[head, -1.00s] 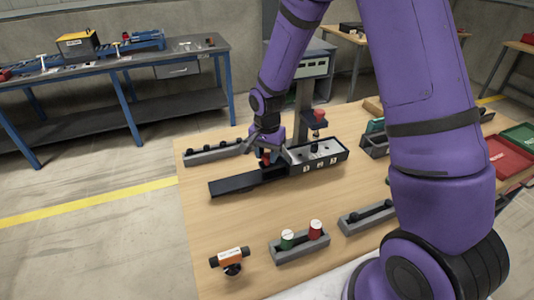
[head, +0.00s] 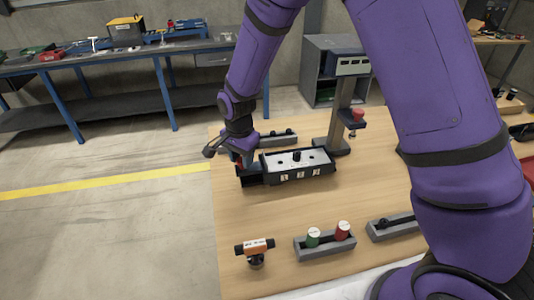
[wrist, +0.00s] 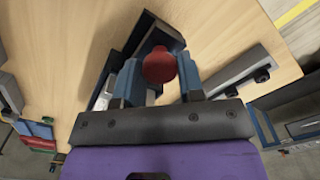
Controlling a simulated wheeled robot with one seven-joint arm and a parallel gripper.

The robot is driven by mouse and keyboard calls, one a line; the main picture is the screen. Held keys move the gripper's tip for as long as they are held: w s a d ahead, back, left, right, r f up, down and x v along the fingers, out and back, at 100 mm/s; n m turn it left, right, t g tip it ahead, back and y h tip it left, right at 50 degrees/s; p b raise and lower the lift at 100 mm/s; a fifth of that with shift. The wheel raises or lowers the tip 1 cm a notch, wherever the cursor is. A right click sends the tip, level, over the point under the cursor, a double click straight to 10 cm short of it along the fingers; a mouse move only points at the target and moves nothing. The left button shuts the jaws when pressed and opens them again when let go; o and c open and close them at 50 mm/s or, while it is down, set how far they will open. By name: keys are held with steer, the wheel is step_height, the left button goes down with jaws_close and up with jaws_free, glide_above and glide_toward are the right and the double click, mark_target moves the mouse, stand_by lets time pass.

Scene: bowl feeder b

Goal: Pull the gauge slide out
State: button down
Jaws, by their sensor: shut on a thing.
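My gripper (head: 241,163) is at that left end, pointing down. In the wrist view my gripper (wrist: 160,80) is shut on a red round knob (wrist: 160,64), one blue-grey finger on each side. The knob's lower part is hidden between the fingers.
A gauge post (head: 341,105) stands behind the slide's right end. A grey rack (head: 278,140) lies behind. In front are an orange-labelled tool (head: 256,248), a holder (head: 325,247) with green and red cylinders and another grey rack (head: 392,228). Bare tabletop lies between.

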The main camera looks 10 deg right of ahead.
steer(key=a, duration=0.7)
steer(key=shift+a, duration=0.1)
steer(key=c, duration=0.7)
jaws_free()
steer(key=shift+a, duration=0.1)
steer(key=shift+c, duration=0.2)
step_height(320, 180, up, 11)
